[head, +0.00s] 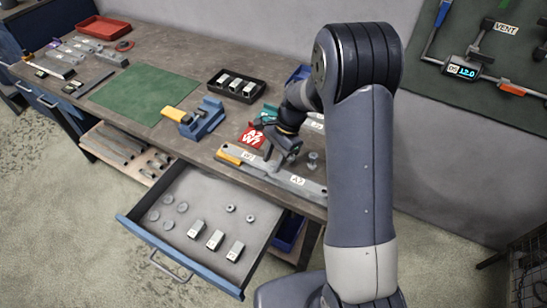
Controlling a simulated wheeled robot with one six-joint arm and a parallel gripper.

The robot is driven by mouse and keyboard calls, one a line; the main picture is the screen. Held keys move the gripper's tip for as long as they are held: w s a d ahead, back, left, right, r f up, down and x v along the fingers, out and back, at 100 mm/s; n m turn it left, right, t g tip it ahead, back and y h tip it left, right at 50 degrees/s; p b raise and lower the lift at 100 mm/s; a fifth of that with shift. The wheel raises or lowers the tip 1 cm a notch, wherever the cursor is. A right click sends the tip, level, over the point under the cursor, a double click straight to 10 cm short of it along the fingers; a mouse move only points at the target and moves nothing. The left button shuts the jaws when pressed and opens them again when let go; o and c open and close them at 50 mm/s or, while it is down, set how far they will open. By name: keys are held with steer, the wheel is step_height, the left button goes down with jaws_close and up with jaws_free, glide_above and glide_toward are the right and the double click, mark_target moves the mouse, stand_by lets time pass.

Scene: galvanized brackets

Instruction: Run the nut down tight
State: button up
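My gripper (271,158) is at the right part of the bench, low over a long grey metal bar (313,188) with white labels. Its fingertips are small and dark here, so whether they are open or shut on something does not show. No nut can be made out at the fingers. A small grey bolt-like piece (313,159) stands just right of the gripper, behind the bar. Two small ring-shaped pieces, possibly nuts, lie in the open drawer (183,245): one (231,208) and another (250,218).
The drawer juts out below the bench and holds several discs and labelled blocks. A blue vise (203,119) stands left of the gripper. The green mat (145,94) is clear.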

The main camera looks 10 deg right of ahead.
steer(key=n, duration=0.2)
steer(key=n+g+h, duration=0.1)
steer(key=n, duration=0.2)
steer(key=shift+h, duration=0.3)
steer(key=shift+c, duration=0.6)
jaws_close()
